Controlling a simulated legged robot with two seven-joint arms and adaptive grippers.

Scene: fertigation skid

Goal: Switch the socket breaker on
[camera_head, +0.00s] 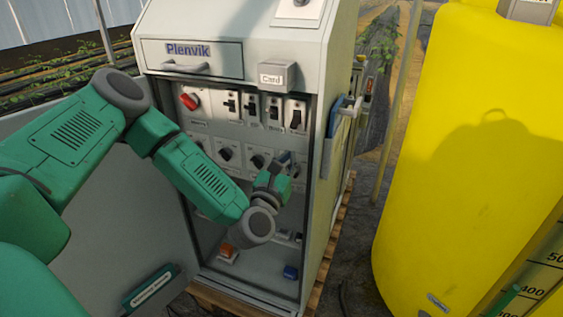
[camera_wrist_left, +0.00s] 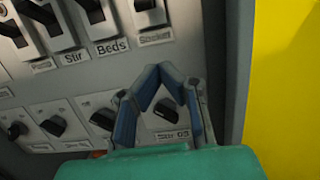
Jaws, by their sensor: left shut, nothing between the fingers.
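The socket breaker (camera_head: 295,116) is the rightmost of the switches in the upper row inside the open cabinet. It is a pale block with a dark toggle; I cannot tell its position surely. In the left wrist view the socket breaker (camera_wrist_left: 149,14) is cut off by the top edge, with a "Socket" label (camera_wrist_left: 156,39) below it. My left gripper (camera_head: 286,158) is shut and empty, below the breaker and apart from it. In the wrist view its blue fingertips (camera_wrist_left: 165,70) meet below the label, in front of a rotary knob (camera_wrist_left: 166,108). My right gripper is not in view.
Breakers labelled Beds (camera_wrist_left: 96,18) and Stir (camera_wrist_left: 50,25) stand left of the socket breaker. A red rotary switch (camera_head: 189,100) is further left. A "Card" box (camera_head: 277,76) juts out above the row. A yellow tank (camera_head: 470,150) stands right of the cabinet.

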